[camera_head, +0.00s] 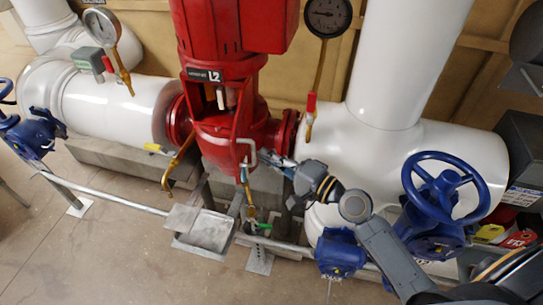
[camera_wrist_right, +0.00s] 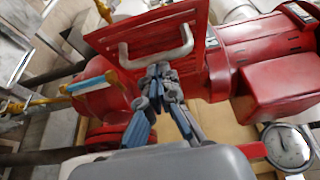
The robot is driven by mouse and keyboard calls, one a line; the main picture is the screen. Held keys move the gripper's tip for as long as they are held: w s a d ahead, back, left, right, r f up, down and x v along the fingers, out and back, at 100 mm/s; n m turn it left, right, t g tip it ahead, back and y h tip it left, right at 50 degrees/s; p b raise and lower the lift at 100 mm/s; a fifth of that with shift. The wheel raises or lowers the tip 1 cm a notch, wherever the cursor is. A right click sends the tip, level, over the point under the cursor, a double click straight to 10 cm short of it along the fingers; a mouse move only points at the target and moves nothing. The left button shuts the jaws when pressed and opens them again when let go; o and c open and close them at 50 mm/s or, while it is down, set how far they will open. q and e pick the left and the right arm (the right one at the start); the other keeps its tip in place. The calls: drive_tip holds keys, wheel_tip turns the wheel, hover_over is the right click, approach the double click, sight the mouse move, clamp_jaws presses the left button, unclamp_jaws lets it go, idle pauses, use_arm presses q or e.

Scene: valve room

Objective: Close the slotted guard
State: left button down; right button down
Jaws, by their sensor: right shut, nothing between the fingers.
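The slotted guard (camera_wrist_right: 172,30) is a red plate with rows of slots and a pale metal handle (camera_wrist_right: 155,60), seen in the right wrist view. In the head view the handle (camera_head: 240,146) stands out from the front of the red pump, and the guard is seen too steeply to make out well. The pump housing has an open window (camera_head: 222,98) above it. My right gripper (camera_head: 274,159) is just right of the handle. In the wrist view its fingers (camera_wrist_right: 159,72) are shut and empty, close to the handle; whether they touch it is unclear. My left gripper is not seen.
A red pump (camera_head: 222,40) stands between large white pipes (camera_head: 120,105). A blue handwheel (camera_head: 440,185) is beside my right arm. Gauges (camera_head: 327,16) hang above, and a metal tray (camera_head: 205,228) is below. The floor at lower left is clear.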

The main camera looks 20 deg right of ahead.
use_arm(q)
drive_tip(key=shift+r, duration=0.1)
use_arm(e)
drive_tip(key=shift+a, duration=0.15)
use_arm(q)
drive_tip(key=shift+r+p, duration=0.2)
drive_tip(key=shift+p, duration=0.1)
use_arm(e)
drive_tip(key=shift+a, duration=0.4)
